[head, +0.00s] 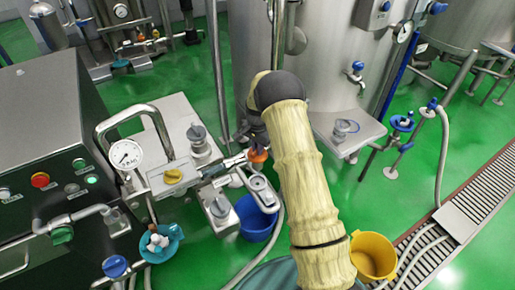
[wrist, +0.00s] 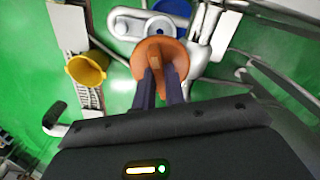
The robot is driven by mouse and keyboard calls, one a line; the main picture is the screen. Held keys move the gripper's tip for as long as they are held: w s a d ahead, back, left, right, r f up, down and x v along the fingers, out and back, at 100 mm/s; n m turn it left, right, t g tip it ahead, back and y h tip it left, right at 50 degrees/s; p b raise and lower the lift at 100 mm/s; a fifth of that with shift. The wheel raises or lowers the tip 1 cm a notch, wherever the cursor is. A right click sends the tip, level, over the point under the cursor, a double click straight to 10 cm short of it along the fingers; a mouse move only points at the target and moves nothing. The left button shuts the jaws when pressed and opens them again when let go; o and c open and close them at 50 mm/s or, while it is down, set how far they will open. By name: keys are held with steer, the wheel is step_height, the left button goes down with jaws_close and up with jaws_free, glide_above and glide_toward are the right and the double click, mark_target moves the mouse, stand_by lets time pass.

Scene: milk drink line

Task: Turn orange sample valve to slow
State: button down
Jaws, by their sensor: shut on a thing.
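The orange sample valve (wrist: 160,58) shows in the wrist view as a round orange knob with a raised bar across its middle. My gripper (wrist: 160,72) is shut on it, with its two dark fingers reaching to either side of the bar. In the head view the orange valve (head: 257,156) shows only in part, beside my pale, ribbed arm. My arm hides the gripper there. Any marks for the slow setting cannot be made out.
A blue bucket (head: 256,222) stands below, and a yellow bucket (head: 373,256) stands to the right near a floor drain grate (head: 462,215). Steel tanks rise behind.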

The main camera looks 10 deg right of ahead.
steer(key=shift+n, duration=0.6)
steer(key=shift+r, duration=0.1)
steer(key=c, duration=1.5)
jaws_free()
steer(key=shift+o, duration=0.2)
step_height(320, 180, up, 17)
steer(key=b, duration=0.1)
steer(key=shift+r+b, duration=0.15)
steer(key=shift+b, duration=0.15)
